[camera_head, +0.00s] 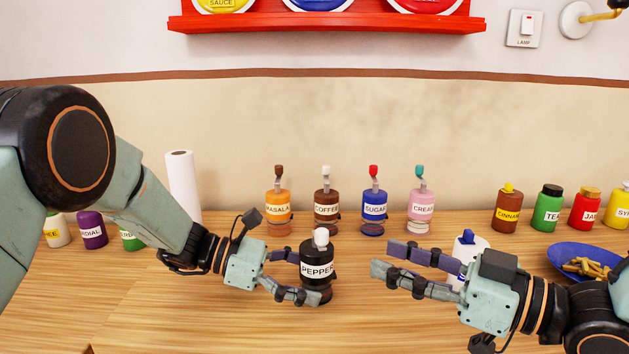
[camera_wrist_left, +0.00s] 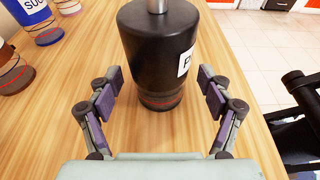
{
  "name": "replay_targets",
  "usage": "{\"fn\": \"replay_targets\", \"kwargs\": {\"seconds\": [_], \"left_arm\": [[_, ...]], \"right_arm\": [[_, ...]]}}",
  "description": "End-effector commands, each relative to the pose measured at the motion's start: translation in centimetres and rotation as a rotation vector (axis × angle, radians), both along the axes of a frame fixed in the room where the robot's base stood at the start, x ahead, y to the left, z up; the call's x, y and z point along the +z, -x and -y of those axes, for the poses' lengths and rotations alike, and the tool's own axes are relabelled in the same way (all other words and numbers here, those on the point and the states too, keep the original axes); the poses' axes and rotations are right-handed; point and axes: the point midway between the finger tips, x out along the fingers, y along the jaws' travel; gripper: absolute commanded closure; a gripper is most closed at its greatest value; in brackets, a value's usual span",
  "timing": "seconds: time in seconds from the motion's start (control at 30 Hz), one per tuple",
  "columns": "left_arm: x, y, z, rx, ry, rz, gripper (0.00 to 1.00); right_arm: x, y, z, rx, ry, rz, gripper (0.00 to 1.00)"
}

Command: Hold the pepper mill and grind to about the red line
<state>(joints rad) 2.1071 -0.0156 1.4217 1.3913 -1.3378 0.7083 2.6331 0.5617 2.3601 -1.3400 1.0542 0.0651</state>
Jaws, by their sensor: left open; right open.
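The pepper mill (camera_head: 317,265) is black with a white knob and a white PEPPER label, and stands upright on the table. It also fills the upper middle of the left wrist view (camera_wrist_left: 158,50), with a red line near its base. My left gripper (camera_head: 312,276) is open, with its fingers on either side of the mill's lower part. In the left wrist view (camera_wrist_left: 162,90) there are gaps between the fingers and the mill. My right gripper (camera_head: 382,259) is open and empty, to the right of the mill and apart from it.
Behind the mill stand the masala (camera_head: 278,212), coffee (camera_head: 326,212), sugar (camera_head: 374,211) and cream (camera_head: 420,211) dispensers. A white container (camera_head: 468,246) is partly hidden behind my right gripper. A blue plate of food (camera_head: 570,252) is at right. The front middle of the table is clear.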

Motion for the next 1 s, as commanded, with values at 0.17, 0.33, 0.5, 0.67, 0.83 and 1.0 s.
{"fn": "replay_targets", "kwargs": {"seconds": [0.17,0.33,0.5,0.67,0.83,1.0], "left_arm": [[0.9,-0.1,-2.6,0.006,0.005,0.002,0.21],[2.0,-0.1,-6.0,0.006,0.004,0.003,0.21],[2.8,-0.1,-9.0,0.004,0.004,0.000,0.21],[3.4,-0.1,-10.6,0.003,0.002,0.002,0.21],[3.5,0.0,-11.2,0.001,0.001,0.000,0.21],[3.5,0.0,-11.2,0.001,0.001,0.000,0.21]], "right_arm": [[0.0,0.0,0.0,0.000,0.000,0.000,0.59],[0.0,0.0,0.0,0.000,0.000,0.000,0.59],[0.0,0.0,0.0,0.000,0.000,0.000,0.59],[0.0,0.0,0.0,0.000,0.000,0.000,0.59],[0.0,0.0,0.0,0.000,0.000,0.000,0.59],[0.0,0.0,0.0,0.000,0.000,0.000,0.59]]}}
